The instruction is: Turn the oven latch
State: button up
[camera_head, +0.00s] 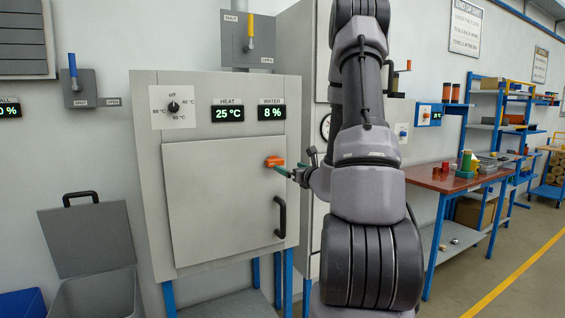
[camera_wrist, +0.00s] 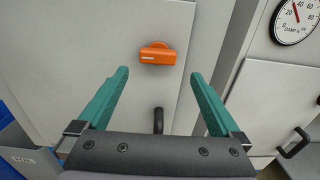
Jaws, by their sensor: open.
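The oven is a grey cabinet with a flat door (camera_head: 215,200), standing left of my arm in the head view. Its orange latch (camera_head: 274,161) sits near the door's upper right edge, with its bar lying about level. In the wrist view the latch (camera_wrist: 157,54) is ahead of the fingertips, in the gap between them. My gripper (camera_wrist: 158,78) has two green fingers spread wide, with nothing between them. In the head view my gripper (camera_head: 281,170) is close to the latch; whether a finger touches it cannot be told.
A black door handle (camera_head: 280,216) is below the latch. A dial (camera_head: 173,107) and displays reading 25 °C and 8 % are above the door. An open grey bin (camera_head: 95,290) stands at lower left. A red-topped workbench (camera_head: 455,179) stands to the right.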

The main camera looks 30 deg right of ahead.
aim_at(277, 161)
jog(key=w, duration=1)
jog(key=shift+a, duration=0.3)
jog(key=c, duration=1.1)
